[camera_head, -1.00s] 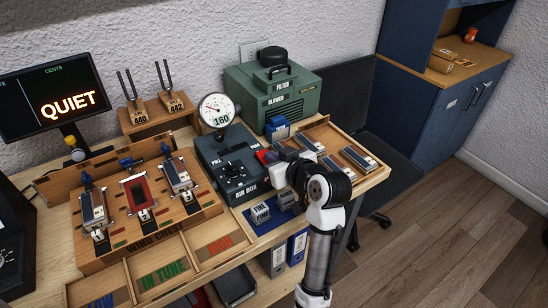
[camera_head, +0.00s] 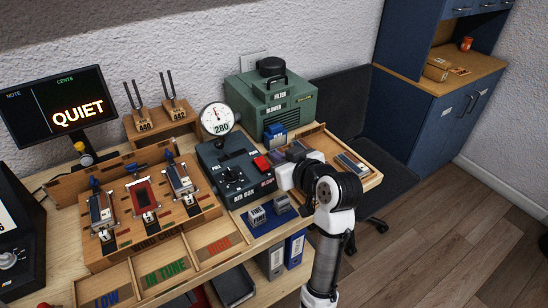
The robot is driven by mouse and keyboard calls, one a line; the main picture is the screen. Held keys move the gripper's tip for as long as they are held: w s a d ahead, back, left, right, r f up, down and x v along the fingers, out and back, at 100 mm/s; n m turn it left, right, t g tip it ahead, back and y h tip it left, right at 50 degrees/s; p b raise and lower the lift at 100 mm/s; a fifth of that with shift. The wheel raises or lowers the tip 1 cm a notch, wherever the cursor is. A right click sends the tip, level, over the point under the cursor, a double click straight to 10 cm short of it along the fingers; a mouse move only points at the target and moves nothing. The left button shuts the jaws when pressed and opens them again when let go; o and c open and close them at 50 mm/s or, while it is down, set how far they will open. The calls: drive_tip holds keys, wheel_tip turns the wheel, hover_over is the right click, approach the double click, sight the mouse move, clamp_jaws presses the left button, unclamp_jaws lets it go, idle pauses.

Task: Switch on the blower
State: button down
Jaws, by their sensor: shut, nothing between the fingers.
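The blower (camera_head: 303,104) is a green box with a black handle and a "BLOWER" label, against the wall at the back of the bench. In front of it stands the dark air box (camera_head: 222,180) with knobs on its top.
A wooden tray (camera_head: 373,176) with metal reed parts lies behind my gripper. A blue block (camera_head: 275,134) stands before the blower. The reed chest (camera_head: 150,238) is at left, below a screen (camera_head: 52,105) reading "QUIET". Small grey blocks (camera_head: 257,217) sit on a blue mat.

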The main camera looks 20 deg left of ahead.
drive_tip(key=s+d, duration=0.2)
drive_tip(key=s+d+b, duration=0.1)
drive_tip(key=d, duration=0.1)
drive_tip(key=shift+s+d+r, duration=0.15)
drive_tip(key=shift+s+d, duration=0.2)
